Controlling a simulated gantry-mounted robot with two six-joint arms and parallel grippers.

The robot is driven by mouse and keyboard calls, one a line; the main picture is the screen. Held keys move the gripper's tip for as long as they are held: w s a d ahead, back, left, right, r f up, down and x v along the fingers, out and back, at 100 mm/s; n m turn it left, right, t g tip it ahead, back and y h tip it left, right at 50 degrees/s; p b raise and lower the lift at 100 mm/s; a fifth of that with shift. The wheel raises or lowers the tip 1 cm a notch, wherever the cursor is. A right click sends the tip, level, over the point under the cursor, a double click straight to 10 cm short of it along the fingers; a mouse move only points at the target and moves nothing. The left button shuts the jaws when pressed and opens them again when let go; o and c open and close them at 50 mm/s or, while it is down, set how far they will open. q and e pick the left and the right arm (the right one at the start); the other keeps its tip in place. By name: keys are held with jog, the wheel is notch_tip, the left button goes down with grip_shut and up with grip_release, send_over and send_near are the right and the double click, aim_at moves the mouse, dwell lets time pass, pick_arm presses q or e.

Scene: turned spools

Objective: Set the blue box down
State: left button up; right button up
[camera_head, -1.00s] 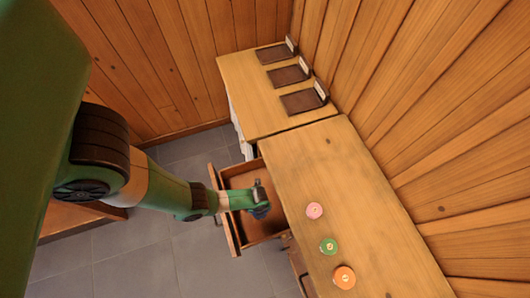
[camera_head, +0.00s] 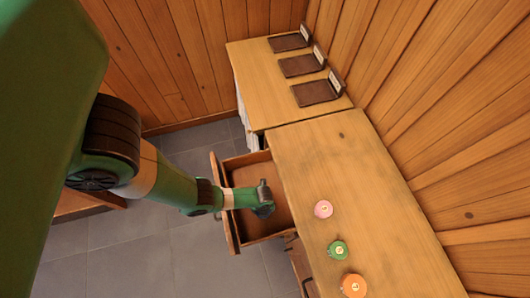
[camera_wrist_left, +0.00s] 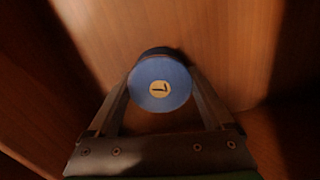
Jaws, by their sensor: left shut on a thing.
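A blue round spool-like piece (camera_wrist_left: 161,84) with a pale yellow label bearing a dark mark sits between the two fingers in the left wrist view. It looks like a short cylinder, not a square box. My left gripper (camera_head: 265,200) is shut on it, over the open wooden drawer (camera_head: 241,173) in the head view. The piece itself is hidden by the gripper there. Brown drawer wood fills the background of the wrist view; I cannot tell whether the piece touches the drawer floor. My right gripper is not in view.
Pink (camera_head: 323,209), green (camera_head: 338,250) and orange (camera_head: 353,285) spools stand in a row on the wooden counter (camera_head: 335,160). Three dark trays, one here (camera_head: 318,91), with upright tags lie on the far counter. The drawer's walls surround my gripper.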

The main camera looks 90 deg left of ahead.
pick_arm(q)
jog(key=o, duration=1.3)
notch_tip(320, 180, up, 12)
jog(key=p, duration=1.2)
jog(key=shift+r, duration=0.15)
